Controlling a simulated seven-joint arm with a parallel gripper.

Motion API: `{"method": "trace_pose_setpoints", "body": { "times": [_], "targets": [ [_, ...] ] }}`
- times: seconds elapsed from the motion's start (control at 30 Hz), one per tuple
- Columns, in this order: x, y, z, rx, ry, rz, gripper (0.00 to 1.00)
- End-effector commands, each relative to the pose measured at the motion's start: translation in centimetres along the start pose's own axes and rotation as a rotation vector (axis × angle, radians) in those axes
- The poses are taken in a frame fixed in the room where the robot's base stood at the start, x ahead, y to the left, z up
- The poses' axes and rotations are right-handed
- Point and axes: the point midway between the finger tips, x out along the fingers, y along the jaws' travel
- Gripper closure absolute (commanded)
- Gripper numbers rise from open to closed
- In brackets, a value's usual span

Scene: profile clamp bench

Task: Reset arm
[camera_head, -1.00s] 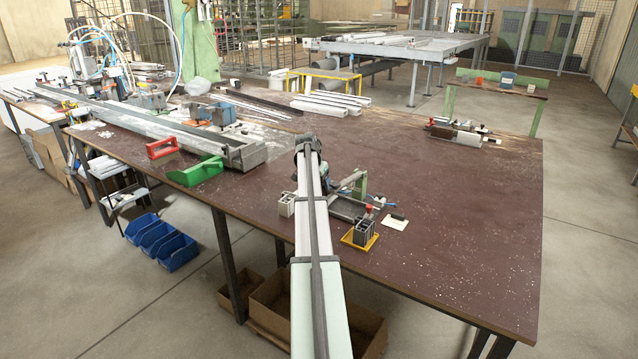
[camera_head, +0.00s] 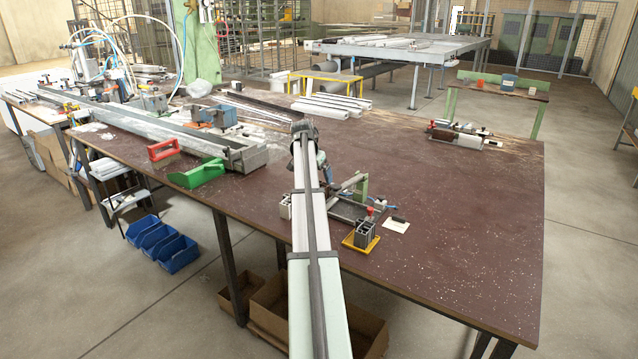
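My arm reaches from the bottom centre over the front edge of the brown workbench (camera_head: 450,235). Its far end is beside a small clamp fixture (camera_head: 352,203) with a green upright and a red-tipped part. My gripper's fingers are hidden behind the arm, so I cannot see whether they hold anything. A grey profile block (camera_head: 364,232) stands upright on a yellow base plate (camera_head: 361,243) right of the arm. A pale block (camera_head: 285,206) stands just left of the arm, partly covered by it.
A red tray (camera_head: 163,150) and a green bin (camera_head: 196,173) sit left of the arm, before a long metal rail (camera_head: 175,130). A white card (camera_head: 396,225) lies right of the fixture. Tools (camera_head: 465,135) lie at the back right. The bench's right side is clear.

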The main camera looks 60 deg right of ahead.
Motion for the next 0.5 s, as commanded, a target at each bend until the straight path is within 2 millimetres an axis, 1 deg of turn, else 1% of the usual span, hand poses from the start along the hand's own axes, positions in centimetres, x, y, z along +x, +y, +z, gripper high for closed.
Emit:
{"method": "trace_pose_setpoints", "body": {
  "times": [0.03,0.2,0.33,0.5],
  "targets": [
    [-1.2,0.0,0.0,0.0,0.002,-0.001,0.0],
    [-4.2,0.0,0.0,0.0,0.002,-0.001,0.0],
    [-5.9,0.0,-0.1,0.001,0.001,0.0,0.0],
    [-7.1,0.0,0.0,0.0,0.001,0.0,0.0]
  ]
}}
